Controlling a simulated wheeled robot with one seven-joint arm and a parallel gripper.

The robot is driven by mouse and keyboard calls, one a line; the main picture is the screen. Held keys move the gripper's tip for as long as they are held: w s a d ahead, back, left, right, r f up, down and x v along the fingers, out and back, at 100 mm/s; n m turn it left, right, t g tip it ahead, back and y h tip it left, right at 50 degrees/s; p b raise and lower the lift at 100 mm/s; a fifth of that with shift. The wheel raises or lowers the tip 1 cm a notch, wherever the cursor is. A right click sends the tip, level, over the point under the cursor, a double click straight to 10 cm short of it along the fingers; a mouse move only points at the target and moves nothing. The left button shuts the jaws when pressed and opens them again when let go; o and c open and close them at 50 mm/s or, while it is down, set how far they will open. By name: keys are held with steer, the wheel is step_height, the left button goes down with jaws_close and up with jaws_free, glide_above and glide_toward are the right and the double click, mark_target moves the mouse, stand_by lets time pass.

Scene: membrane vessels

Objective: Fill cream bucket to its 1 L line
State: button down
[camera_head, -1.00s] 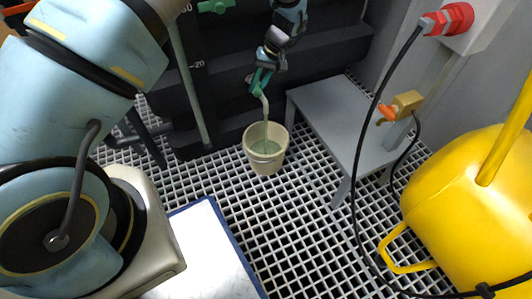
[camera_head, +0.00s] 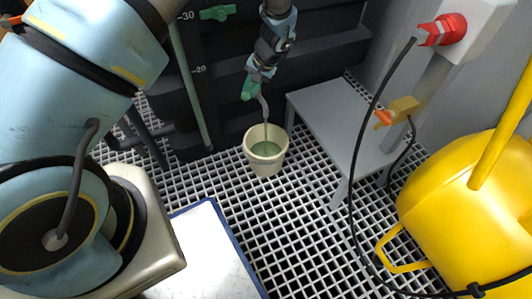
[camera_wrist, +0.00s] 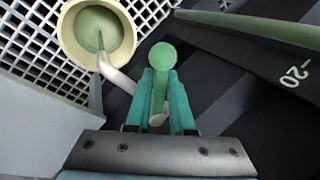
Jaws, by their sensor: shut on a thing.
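The cream bucket (camera_head: 265,168) stands upright on the grating under the tap spout (camera_head: 262,103). Pale green liquid (camera_head: 265,151) shows inside it, and a thin stream appears to run from the spout into it. The bucket also shows at the top left of the wrist view (camera_wrist: 74,52), with the liquid (camera_wrist: 103,28) inside. I cannot read a 1 L line. My gripper (camera_head: 250,88) is above the bucket at the tap. In the wrist view, my gripper's teal fingers (camera_wrist: 162,85) are shut on the green tap handle (camera_wrist: 162,56), beside the grey spout (camera_wrist: 120,83).
A grey bench (camera_head: 335,118) stands right of the bucket. A yellow container (camera_head: 460,215) and a hanging black cable (camera_head: 357,180) are farther right. A white, blue-edged panel (camera_head: 215,255) lies in front. Another green handle (camera_head: 217,13) is on the dark tank behind.

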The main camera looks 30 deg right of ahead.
steer(key=w+m+h, duration=0.1)
steer(key=m, duration=0.2)
steer(key=w+a+m+h, duration=0.1)
steer(key=w+m, duration=0.1)
steer(key=m, duration=0.1)
steer(key=w+m+t+h, duration=0.1)
steer(key=m, duration=0.2)
steer(key=shift+w+a+m+h+p, duration=0.2)
steer(key=shift+a+m+h+p, duration=0.1)
steer(key=shift+m, duration=0.1)
steer(key=c, duration=0.8)
jaws_free()
steer(key=shift+d, duration=0.1)
steer(key=shift+r, duration=0.1)
steer(key=p+v, duration=0.2)
steer(key=v, duration=0.8)
steer(key=shift+s+r, duration=0.15)
steer(key=shift+r, duration=0.15)
